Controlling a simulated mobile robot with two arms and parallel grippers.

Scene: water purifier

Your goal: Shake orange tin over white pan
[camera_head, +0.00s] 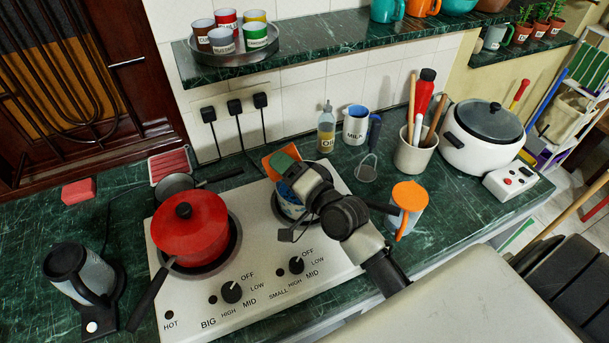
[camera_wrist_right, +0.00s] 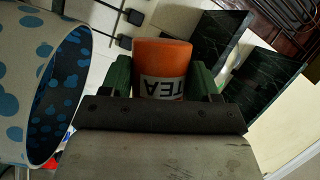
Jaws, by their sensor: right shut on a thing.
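My right gripper (camera_head: 283,162) is over the stove's small burner. Its green fingers are shut on the orange tin (camera_head: 270,163), which shows partly behind them. In the right wrist view the tin (camera_wrist_right: 163,60), with a white "TEA" label, sits between the fingers (camera_wrist_right: 165,80). The white pan with blue dots (camera_head: 288,210) is on the small burner, mostly hidden by my right gripper and arm. Its dotted wall fills the left of the right wrist view (camera_wrist_right: 25,70). The tin is close to the pan; I cannot tell whether its opening is over it. My left gripper is not in view.
A red lidded pan (camera_head: 190,228) stands on the big burner of the white stove (camera_head: 210,300). An orange-topped mug (camera_head: 405,205), a utensil pot (camera_head: 413,155) and an oil bottle (camera_head: 326,130) are to the right. A shelf (camera_head: 330,38) hangs above.

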